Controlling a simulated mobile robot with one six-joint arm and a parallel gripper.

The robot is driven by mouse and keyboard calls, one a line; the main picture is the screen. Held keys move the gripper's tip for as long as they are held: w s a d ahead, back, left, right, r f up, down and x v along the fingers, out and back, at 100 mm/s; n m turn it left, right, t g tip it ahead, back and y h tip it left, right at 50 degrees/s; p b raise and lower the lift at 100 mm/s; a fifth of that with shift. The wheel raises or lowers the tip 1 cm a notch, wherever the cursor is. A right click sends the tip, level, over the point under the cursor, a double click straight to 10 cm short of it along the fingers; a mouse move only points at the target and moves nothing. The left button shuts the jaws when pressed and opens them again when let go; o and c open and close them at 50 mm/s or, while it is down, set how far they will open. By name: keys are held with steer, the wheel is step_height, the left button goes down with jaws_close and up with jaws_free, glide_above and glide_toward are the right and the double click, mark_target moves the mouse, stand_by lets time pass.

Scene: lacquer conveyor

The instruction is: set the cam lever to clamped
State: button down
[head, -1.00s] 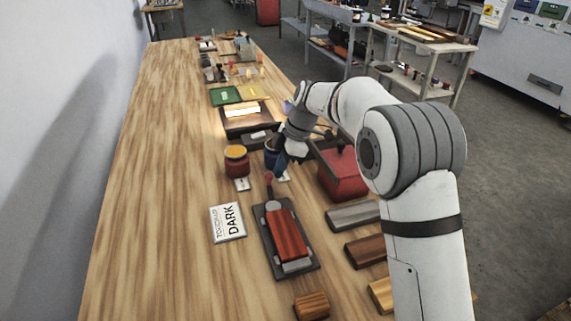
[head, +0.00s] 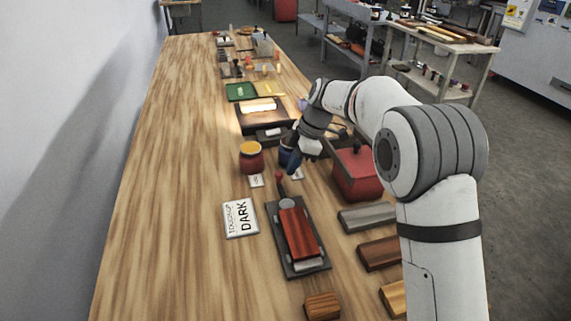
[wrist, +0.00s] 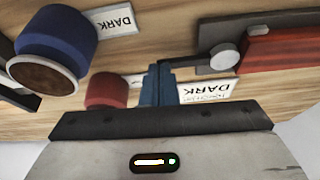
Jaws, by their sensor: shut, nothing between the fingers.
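The clamp fixture is a dark base plate (head: 276,245) holding a red wood block (head: 299,233). Its cam lever (head: 281,188) is a short dark bar with a red knob, at the plate's far end beside a round grey pivot. The lever points away from the block. The wrist view shows the pivot disc (wrist: 224,57) and the lever's dark bar (wrist: 187,60) reaching toward my fingers; the knob is not clear there. My gripper (head: 307,153) is beyond the lever, near the blue jar. Its blue fingers (wrist: 159,84) are shut and empty; contact with the lever cannot be told.
A red jar (head: 251,158) and a partly hidden blue jar (head: 286,158) stand close by; the blue one also shows in the wrist view (wrist: 58,38). A DARK card (head: 240,217) lies left of the fixture. A red box (head: 356,178) and wood strips lie right. The left tabletop is clear.

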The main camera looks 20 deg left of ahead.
steer(key=w+d, duration=0.2)
steer(key=d, duration=0.1)
steer(key=shift+w, duration=0.25)
steer(key=v, duration=0.9)
steer(key=shift+a+r+p, duration=0.25)
steer(key=shift+r+p, duration=0.05)
steer(key=shift+r, duration=0.15)
